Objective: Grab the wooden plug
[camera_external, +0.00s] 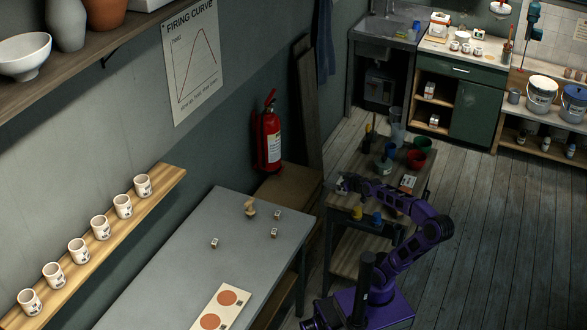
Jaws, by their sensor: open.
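A light wooden piece (250,208), which looks like the wooden plug, sits near the far end of the grey table (165,262). It is small in this view and its exact shape is hard to make out. My gripper (342,184) is at the end of my purple arm, to the right of the grey table, by the near left part of the wooden cart. It is open and well apart from the wooden piece. Its fingers are small here, and I cannot tell whether anything is between them.
Small marked cubes (214,243) lie around the wooden piece. A pale board with orange discs (220,308) lies nearer. The wooden cart (345,200) carries cups, pots and bottles. A red extinguisher (271,138) hangs on the wall. A shelf of white cups (100,228) runs along the left.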

